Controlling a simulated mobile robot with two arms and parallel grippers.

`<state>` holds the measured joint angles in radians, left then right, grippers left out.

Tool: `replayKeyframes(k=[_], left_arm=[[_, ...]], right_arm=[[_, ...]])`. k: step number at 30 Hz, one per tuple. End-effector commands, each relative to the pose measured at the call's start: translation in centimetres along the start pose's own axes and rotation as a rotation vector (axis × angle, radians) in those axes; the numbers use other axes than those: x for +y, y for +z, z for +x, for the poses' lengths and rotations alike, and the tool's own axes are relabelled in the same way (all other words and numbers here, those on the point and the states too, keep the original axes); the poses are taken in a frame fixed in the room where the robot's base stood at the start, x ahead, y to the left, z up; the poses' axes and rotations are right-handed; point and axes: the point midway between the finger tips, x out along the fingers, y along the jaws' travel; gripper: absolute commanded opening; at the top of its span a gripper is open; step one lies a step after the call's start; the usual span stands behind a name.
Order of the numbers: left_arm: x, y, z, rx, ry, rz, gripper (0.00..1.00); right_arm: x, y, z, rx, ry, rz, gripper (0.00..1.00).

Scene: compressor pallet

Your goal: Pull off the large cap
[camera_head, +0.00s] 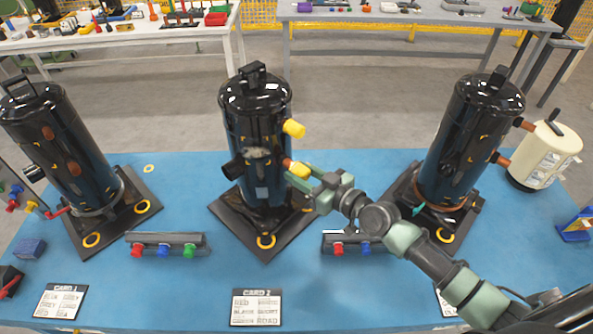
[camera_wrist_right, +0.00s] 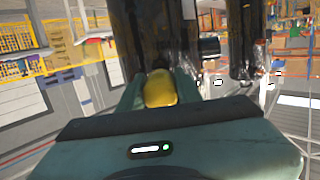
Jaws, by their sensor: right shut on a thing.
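The middle black compressor (camera_head: 258,120) stands upright on its dark base plate. Two yellow caps show on its right side: an upper yellow cap (camera_head: 293,128), and a lower yellow cap (camera_head: 298,169) at the end of a short copper stub (camera_head: 287,162). My right gripper (camera_head: 306,177) reaches in from the right and is shut on the lower yellow cap. In the right wrist view the yellow cap (camera_wrist_right: 160,89) sits between the two green fingers, with the dark compressor behind. I cannot tell whether the cap still touches the stub. My left gripper is not in view.
Black compressors stand at left (camera_head: 60,140) and right (camera_head: 475,140). A cream tank (camera_head: 545,155) joins the right one. Racks with coloured plugs (camera_head: 165,245) (camera_head: 340,250) and a card (camera_head: 256,307) lie in front on the blue surface (camera_head: 190,285).

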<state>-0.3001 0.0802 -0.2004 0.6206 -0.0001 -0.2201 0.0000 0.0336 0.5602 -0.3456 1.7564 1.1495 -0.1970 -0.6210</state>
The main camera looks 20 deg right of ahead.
Motion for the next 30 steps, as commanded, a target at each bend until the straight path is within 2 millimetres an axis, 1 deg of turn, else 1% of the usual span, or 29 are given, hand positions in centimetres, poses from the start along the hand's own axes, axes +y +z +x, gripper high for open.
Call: replayKeyframes(k=[21, 30], left_arm=[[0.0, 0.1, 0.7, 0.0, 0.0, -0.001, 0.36], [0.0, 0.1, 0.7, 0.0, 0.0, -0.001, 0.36]], right_arm=[[0.0, 0.6, -3.6, 0.0, 0.001, -0.001, 0.0], [0.0, 0.6, -4.2, 0.001, -0.001, 0.0, 0.0]])
